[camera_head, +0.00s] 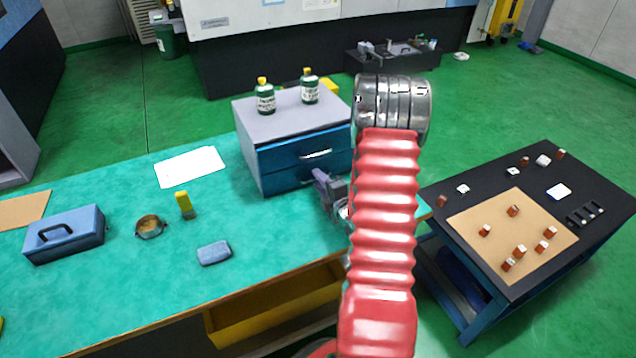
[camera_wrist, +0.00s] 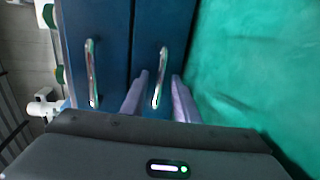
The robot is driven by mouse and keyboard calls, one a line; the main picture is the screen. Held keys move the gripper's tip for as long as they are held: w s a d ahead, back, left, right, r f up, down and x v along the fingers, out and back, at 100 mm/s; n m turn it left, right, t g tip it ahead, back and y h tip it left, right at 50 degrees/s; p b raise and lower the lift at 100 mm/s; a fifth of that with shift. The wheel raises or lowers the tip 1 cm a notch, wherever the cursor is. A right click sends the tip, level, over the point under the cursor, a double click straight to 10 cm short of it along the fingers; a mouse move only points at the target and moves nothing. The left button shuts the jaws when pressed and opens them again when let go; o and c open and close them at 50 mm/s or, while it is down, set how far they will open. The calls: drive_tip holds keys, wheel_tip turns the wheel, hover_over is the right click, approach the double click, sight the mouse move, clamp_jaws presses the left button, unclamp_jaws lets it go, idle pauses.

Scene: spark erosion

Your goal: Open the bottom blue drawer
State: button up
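A small cabinet with a grey top (camera_head: 290,118) stands on the green workbench and has two blue drawers, both closed. The top drawer (camera_head: 280,155) has a metal handle (camera_head: 316,154). The bottom drawer (camera_head: 285,180) is partly hidden by my gripper (camera_head: 325,184). In the wrist view the picture is turned, so the top drawer's handle (camera_wrist: 91,75) is on the left and the bottom drawer's handle (camera_wrist: 160,78) is on the right. My gripper (camera_wrist: 161,76) is open, with its two purple fingers on either side of the bottom handle. I cannot tell whether they touch it.
Two green bottles (camera_head: 265,98) (camera_head: 310,88) stand on the cabinet. A blue toolbox (camera_head: 64,234), a round brass-coloured dish (camera_head: 150,226), a yellow-topped item (camera_head: 184,204) and a blue-grey block (camera_head: 214,252) lie on the bench to the left. A black-topped table (camera_head: 455,190) stands to the right.

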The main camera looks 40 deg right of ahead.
clamp_jaws()
idle(0.3)
idle(0.4)
drive_tip(key=shift+a, duration=0.2)
drive_tip(key=shift+f, duration=0.1)
